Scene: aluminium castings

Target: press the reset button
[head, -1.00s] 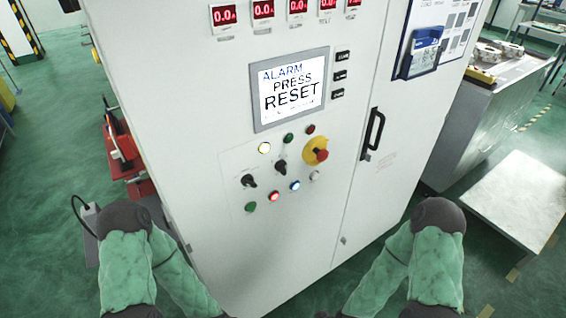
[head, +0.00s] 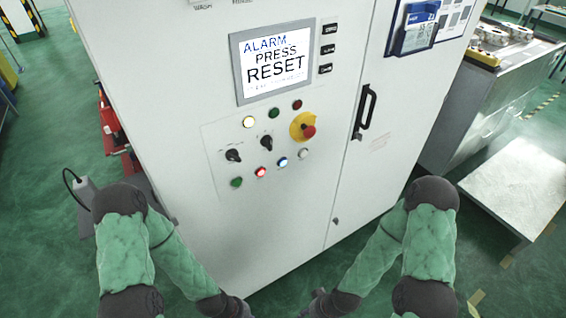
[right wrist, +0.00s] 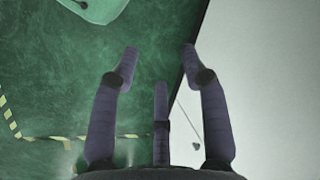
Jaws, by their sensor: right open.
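The white control cabinet (head: 250,230) stands in front of me. Its screen (head: 272,64) reads "ALARM PRESS RESET". Below are a lit yellowish-white button (head: 249,122), a lit red button (head: 261,172), a lit blue button (head: 283,163), a whitish button (head: 303,154) and green ones. Their labels are too small to read, so I cannot tell which is reset. My right gripper (right wrist: 160,65) is open and empty, its fingers spread beside the cabinet's edge, well below the buttons. My left gripper (head: 238,309) is low at the bottom edge of the head view, mostly cut off.
A red mushroom knob (head: 309,131) on a yellow plate sits right of the buttons, near two black selector switches (head: 266,142). A black door handle (head: 365,112) sticks out further right. A pale low platform (head: 515,185) stands at the right. Green floor lies around the cabinet.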

